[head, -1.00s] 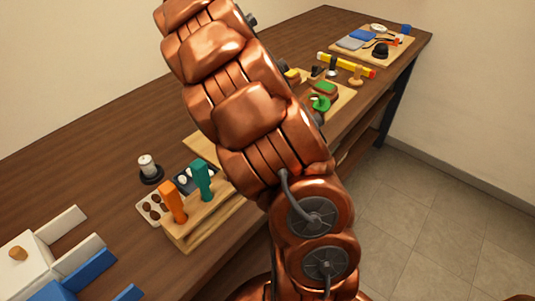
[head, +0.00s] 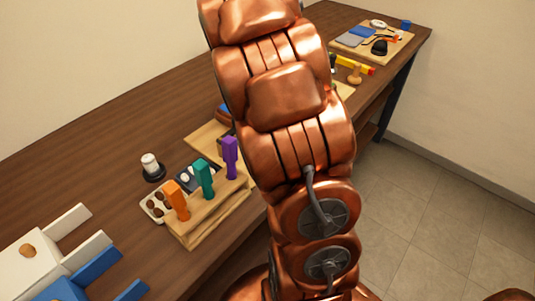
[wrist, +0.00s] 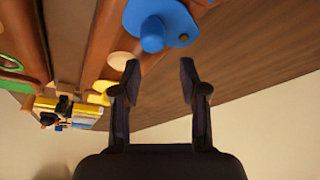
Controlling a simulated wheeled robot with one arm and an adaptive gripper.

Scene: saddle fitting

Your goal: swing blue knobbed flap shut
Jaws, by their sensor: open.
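A blue rounded piece with a raised round knob (wrist: 155,32) shows at the top of the wrist view. It lies against a reddish-brown wooden part, and its upper side is cut off by the frame. I cannot tell how far it stands open. My gripper (wrist: 160,68) is open and empty, its fingertips apart just below the knob in the picture; I cannot tell whether they touch it. In the head view my arm hides my gripper. A small blue patch (head: 225,113) shows beside the arm there, mostly hidden.
A wooden rack (head: 215,208) holds orange, teal and purple handles. A white box (head: 28,262) and blue panels (head: 95,268) stand at the lower left. A board with tools (head: 372,40) lies at the far end. The table's back left is bare.

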